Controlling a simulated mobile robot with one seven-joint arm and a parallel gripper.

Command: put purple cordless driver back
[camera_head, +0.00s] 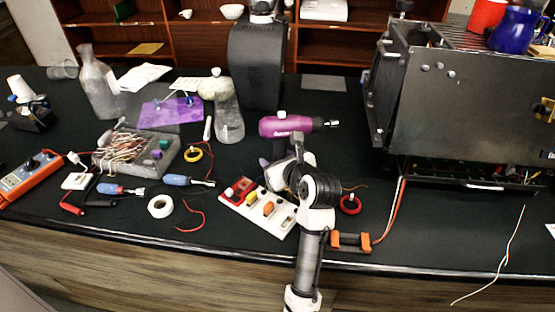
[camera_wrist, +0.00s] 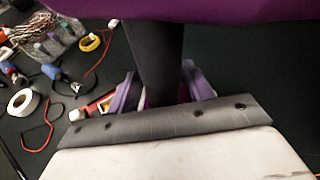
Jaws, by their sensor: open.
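The purple cordless driver (camera_head: 285,126) is near the middle of the bench in the head view, its body level and its chuck pointing right. Its dark handle runs down toward my gripper (camera_head: 280,164). In the wrist view the driver's purple body (camera_wrist: 220,8) crosses the top, and its dark handle (camera_wrist: 154,50) comes down between the two purple fingers of my gripper (camera_wrist: 160,88). The fingers are open, one on each side of the handle. The handle's lower end is hidden, and I cannot tell whether it rests on something.
A white tray with coloured parts (camera_head: 285,217) lies by my wrist. A glass flask (camera_head: 229,122) and a dark machine column (camera_head: 257,66) stand behind. The large metal brewer body (camera_head: 470,105) is at right. Tools and wires clutter the left; the front right is mostly clear.

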